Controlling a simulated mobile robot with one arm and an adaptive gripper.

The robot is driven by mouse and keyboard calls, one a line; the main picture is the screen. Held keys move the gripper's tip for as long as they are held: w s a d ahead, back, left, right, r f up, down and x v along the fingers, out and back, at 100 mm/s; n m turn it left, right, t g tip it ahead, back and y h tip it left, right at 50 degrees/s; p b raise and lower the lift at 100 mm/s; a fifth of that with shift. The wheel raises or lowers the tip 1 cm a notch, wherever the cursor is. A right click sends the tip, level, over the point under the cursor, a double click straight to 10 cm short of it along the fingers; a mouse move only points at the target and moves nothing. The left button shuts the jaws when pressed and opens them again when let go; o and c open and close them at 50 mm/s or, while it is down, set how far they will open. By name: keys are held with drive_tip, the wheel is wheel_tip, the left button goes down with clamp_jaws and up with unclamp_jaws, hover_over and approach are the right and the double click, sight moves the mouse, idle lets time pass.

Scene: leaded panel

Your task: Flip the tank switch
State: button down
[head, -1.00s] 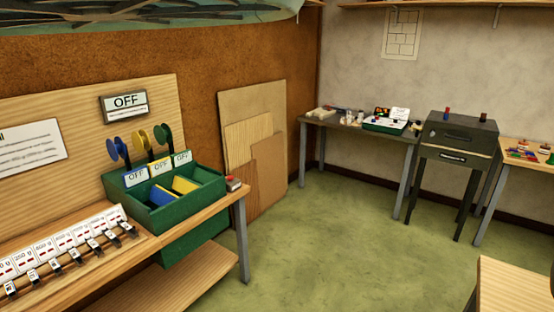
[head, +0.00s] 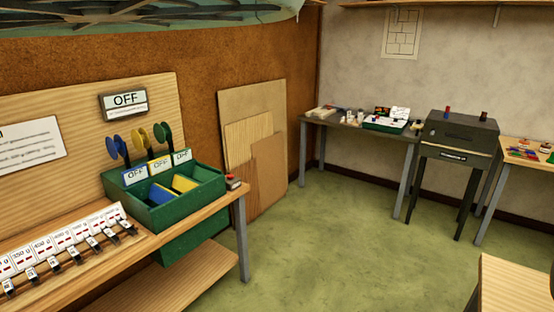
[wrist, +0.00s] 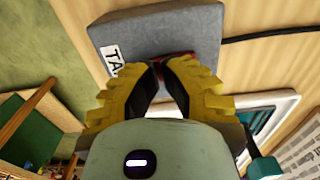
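The tank switch is a grey box (wrist: 205,30) on a wooden surface in the wrist view, with a white label whose visible letters read "TA". A dark red part (wrist: 178,60) shows on its face, partly hidden behind the fingers. My gripper (wrist: 160,68) has yellow ribbed fingers with dark inner pads. Its fingertips are drawn close together, right in front of the red part. I cannot tell whether they touch it. The switch box and my gripper are not visible in the head view. A display there reads "OFF" (head: 125,100).
A black cable (wrist: 275,32) runs right from the box. A green bin (head: 185,211) with "OFF" cards stands on the left bench, beside a row of labelled clips (head: 72,245). A dark cabinet (head: 458,138) stands against the far wall. The green floor (head: 340,240) is open in the middle.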

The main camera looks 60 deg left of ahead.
drive_tip(key=shift+f, duration=0.2)
drive_tip(key=shift+r, duration=0.15)
drive_tip(key=shift+r+p, duration=1.65)
drive_tip(key=shift+r, duration=1.8)
